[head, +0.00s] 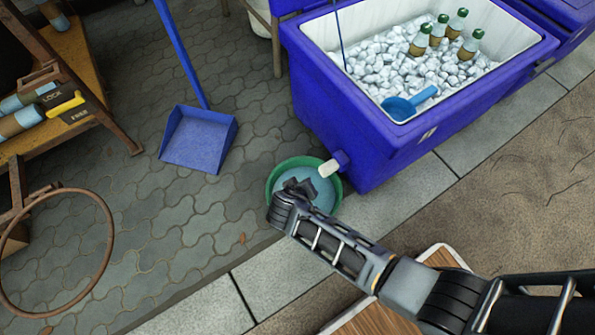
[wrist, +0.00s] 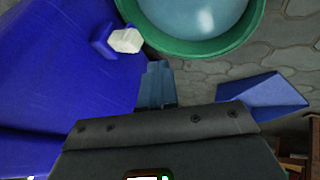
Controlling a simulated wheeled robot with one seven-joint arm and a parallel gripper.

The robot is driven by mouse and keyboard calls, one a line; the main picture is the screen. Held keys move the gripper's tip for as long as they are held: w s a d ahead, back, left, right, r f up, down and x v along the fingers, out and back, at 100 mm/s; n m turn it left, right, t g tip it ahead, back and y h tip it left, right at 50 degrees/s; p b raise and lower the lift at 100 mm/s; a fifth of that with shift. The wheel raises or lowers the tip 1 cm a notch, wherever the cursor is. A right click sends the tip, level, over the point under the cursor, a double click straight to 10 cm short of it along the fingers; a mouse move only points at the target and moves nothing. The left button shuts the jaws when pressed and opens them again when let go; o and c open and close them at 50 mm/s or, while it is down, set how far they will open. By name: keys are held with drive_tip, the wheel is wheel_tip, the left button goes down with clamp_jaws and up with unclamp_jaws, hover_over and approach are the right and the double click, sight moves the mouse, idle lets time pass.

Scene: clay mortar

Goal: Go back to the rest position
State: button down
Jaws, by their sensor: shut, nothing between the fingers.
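My gripper (head: 297,188) is stretched out over the near side of a green basin (head: 283,169) that holds pale blue water. In the wrist view my gripper (wrist: 157,68) is shut and empty, with its fingertips pointing toward the basin (wrist: 262,10) rim. A white drain spigot (head: 328,168) sticks out from the blue cooler (head: 388,150) beside the basin. The spigot also shows in the wrist view (wrist: 127,41), left of the fingers. My arm hides part of the basin in the head view.
The cooler holds ice, several bottles and a blue scoop (head: 408,104). A blue dustpan (head: 199,137) stands left on the paving. A rusty hoop (head: 110,240) and a wooden rack (head: 75,85) are at the far left. A wooden board (head: 365,322) lies below my arm. Paving between is clear.

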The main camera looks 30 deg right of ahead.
drive_tip(key=shift+r, duration=0.1)
drive_tip(key=s+a+r+t+y, duration=0.2)
drive_tip(key=s+y, duration=0.1)
drive_tip(key=s, duration=0.6)
drive_tip(key=s+a+r+t+y, duration=0.1)
drive_tip(key=s+a+r+y, duration=0.15)
drive_tip(key=s, duration=0.55)
drive_tip(key=s+d+r+n+t, duration=0.1)
drive_tip(key=s+r+t, duration=0.1)
drive_tip(key=s+r, duration=0.6)
drive_tip(key=s+d+r+t+p, duration=0.2)
drive_tip(key=r+p, duration=1.1)
drive_tip(key=r, duration=1.3)
drive_tip(key=s+d+r+t+p, duration=0.2)
drive_tip(key=r+p, duration=1.2)
drive_tip(key=r, duration=1.3)
drive_tip(key=shift+s+d+r+t, duration=0.15)
drive_tip(key=shift+r+t, duration=0.15)
drive_tip(key=shift+t, duration=0.3)
drive_tip(key=c, duration=1.8)
unclamp_jaws()
